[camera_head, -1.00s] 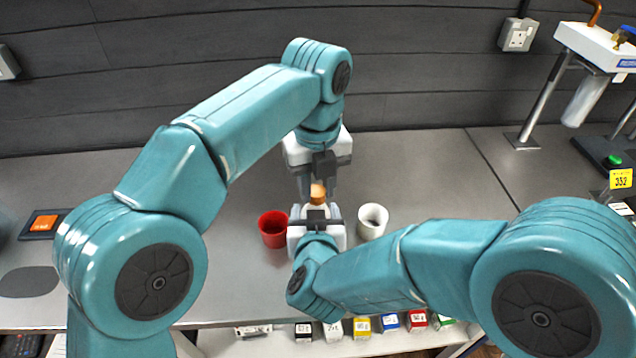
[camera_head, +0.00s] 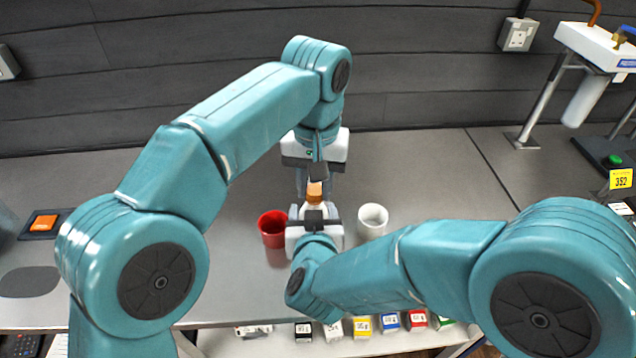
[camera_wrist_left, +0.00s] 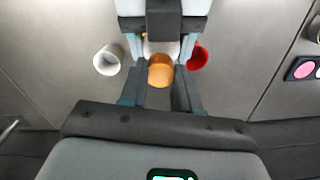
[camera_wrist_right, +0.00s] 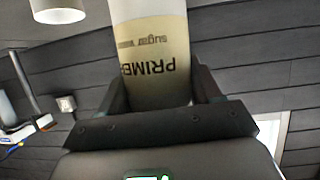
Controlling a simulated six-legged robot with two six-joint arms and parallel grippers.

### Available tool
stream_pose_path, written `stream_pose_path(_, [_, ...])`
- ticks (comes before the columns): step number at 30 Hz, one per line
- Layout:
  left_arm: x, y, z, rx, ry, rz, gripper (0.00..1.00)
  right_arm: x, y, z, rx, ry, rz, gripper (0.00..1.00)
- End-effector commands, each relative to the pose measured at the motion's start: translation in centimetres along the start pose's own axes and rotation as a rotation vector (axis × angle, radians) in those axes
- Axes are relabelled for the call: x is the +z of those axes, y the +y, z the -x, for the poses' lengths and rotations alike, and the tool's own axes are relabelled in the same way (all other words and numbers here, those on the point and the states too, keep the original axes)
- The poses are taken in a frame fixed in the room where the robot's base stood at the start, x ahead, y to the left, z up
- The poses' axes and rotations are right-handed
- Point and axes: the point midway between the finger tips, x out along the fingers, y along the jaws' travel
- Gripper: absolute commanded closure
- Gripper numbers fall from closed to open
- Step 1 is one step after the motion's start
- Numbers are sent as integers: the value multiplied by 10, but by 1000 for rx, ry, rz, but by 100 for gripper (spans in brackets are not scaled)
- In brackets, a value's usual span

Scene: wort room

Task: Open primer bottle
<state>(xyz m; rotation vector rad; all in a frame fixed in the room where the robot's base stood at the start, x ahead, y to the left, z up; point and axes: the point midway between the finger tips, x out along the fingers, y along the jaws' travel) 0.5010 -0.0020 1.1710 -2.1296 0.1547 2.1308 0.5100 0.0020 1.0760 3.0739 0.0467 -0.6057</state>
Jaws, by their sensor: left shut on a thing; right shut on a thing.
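The primer bottle (camera_wrist_right: 150,60) is pale with a cream label reading "PRIME…", upside down in the right wrist view. My right gripper (camera_head: 314,212) is shut around its body from the near side. The bottle's orange-brown cap (camera_head: 314,191) points up, and it also shows in the left wrist view (camera_wrist_left: 160,70). My left gripper (camera_head: 309,184) reaches down from above and is shut on the cap. The fingers hide much of the bottle in the head view, and I cannot tell whether the cap is loose from the neck.
A red cup (camera_head: 272,229) stands just left of the bottle and a white cup (camera_head: 372,221) just right. Several small coloured boxes (camera_head: 389,321) line a lower shelf at the front. An apparatus (camera_head: 596,47) stands at the right. The counter's left part is mostly clear.

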Motion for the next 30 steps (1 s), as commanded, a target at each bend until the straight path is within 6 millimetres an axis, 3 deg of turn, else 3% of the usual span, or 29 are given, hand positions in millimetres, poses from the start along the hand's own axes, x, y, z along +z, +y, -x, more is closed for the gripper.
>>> stream_pose_path(3, [-1,-2,0,1,3,294,100,-1,0,1,1,2,-3,100])
stream_pose_path(9, [1,-2,0,0,-3,608,100,-1,2,0,5,2,-7,100])
stream_pose_path(20, [3,-3,0,-6,-10,665,100,-1,4,-1,11,3,-12,100])
stream_pose_path(21, [3,-3,0,-6,-10,665,62,-2,4,-1,11,3,-13,100])
stream_pose_path(23, [3,-3,0,-6,-10,664,43,-2,4,-1,11,3,-12,100])
stream_pose_path(30, [2,-2,0,-4,-8,663,43,-1,2,-1,8,2,-8,100])
